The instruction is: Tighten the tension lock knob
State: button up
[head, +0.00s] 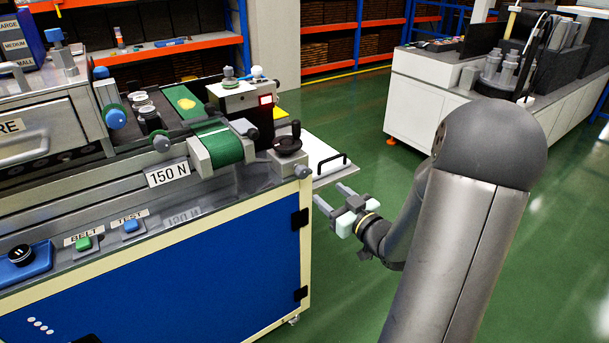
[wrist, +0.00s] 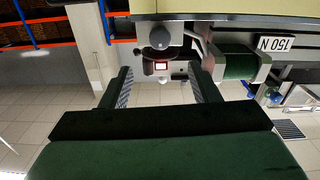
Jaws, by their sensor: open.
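No label in view names a tension lock knob, so I cannot tell for certain which knob it is. A small grey round knob (head: 302,171) sits on the front face of the block at the machine's right end, below a black handwheel (head: 288,140). In the upside-down wrist view a grey knob (wrist: 160,38) appears ahead, in line with the gap between the fingers. My gripper (head: 331,196) is open and empty, to the right of and slightly below the block, apart from it. Its two fingers also show in the wrist view (wrist: 161,86).
The green belt roller (head: 222,147) and "150 N" label (head: 168,174) are left of the block. The blue cabinet (head: 190,285) stands below. Green floor is clear to the right.

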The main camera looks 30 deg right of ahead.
aim_at(305, 173)
jog(key=w, duration=0.4)
jog(key=w+a, duration=0.1)
jog(key=w, duration=0.6)
jog(key=shift+w+a, duration=0.35)
jog(key=shift+a, duration=0.05)
jog(key=c, duration=1)
